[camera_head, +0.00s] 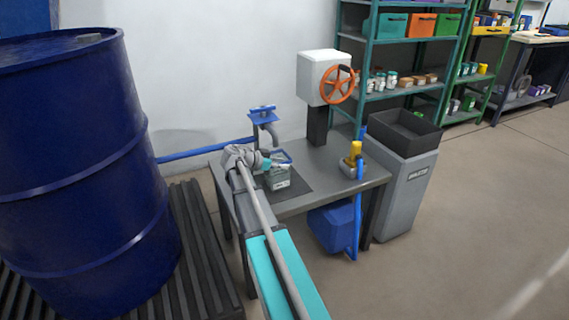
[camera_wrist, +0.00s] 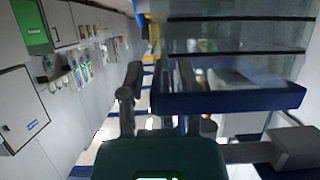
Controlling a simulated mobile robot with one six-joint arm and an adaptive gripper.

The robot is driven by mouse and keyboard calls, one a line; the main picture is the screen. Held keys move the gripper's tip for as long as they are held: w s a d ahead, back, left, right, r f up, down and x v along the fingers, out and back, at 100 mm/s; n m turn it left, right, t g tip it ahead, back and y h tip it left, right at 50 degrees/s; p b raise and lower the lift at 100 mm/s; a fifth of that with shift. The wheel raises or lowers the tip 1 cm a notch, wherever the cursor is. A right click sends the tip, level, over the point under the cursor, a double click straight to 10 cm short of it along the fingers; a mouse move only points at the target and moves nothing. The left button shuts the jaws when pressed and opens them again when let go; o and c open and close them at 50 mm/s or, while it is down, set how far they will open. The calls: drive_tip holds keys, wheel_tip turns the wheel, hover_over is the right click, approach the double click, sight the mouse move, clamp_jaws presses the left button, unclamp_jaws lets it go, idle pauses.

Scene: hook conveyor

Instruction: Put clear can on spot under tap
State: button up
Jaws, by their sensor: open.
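The clear can (camera_head: 278,180) has a blue rim and stands on a dark mat on the grey table, just below and in front of the tap (camera_head: 264,115) with its blue handle. In the wrist view, the can's clear, dark-lined wall (camera_wrist: 240,42) and blue rim fill the upper right. My gripper (camera_head: 268,161) is open at the can's upper left side. In the wrist view, one finger of my gripper (camera_wrist: 158,85) is left of the can and the other is by its rim, partly hidden. I cannot tell whether either finger touches the can.
The grey table (camera_head: 325,180) also carries a post with an orange wheel (camera_head: 338,84) and a yellow-topped fitting (camera_head: 354,155). A grey bin (camera_head: 404,180) stands right of it. A large blue drum (camera_head: 85,170) is at left. The floor at front right is clear.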

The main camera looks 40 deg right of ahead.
drive_tip(key=shift+r, duration=0.1)
drive_tip(key=shift+r, duration=0.15)
drive_tip(key=shift+w+a+r+p, duration=0.15)
drive_tip(key=shift+a+p, duration=0.1)
drive_tip(key=shift+p, duration=0.15)
drive_tip(key=p+v, duration=0.4)
drive_tip(key=v, duration=0.7)
drive_tip(key=shift+a, duration=0.25)
drive_tip(key=s+a+f+n+t+y, duration=0.1)
drive_tip(key=s+a+f+n+y, duration=0.3)
drive_tip(key=a+n, duration=0.3)
drive_tip(key=s+a+f+n+t+y, duration=0.1)
drive_tip(key=s+a+f+n+y, duration=0.2)
drive_tip(key=a, duration=0.9)
drive_tip(key=s+a+f+n+t+y, duration=0.1)
drive_tip(key=s+a+f+n+y, duration=0.3)
drive_tip(key=s+a+n, duration=0.5)
drive_tip(key=shift+a+f+n+y, duration=0.3)
drive_tip(key=shift+n+y, duration=0.5)
drive_tip(key=shift+y, duration=0.2)
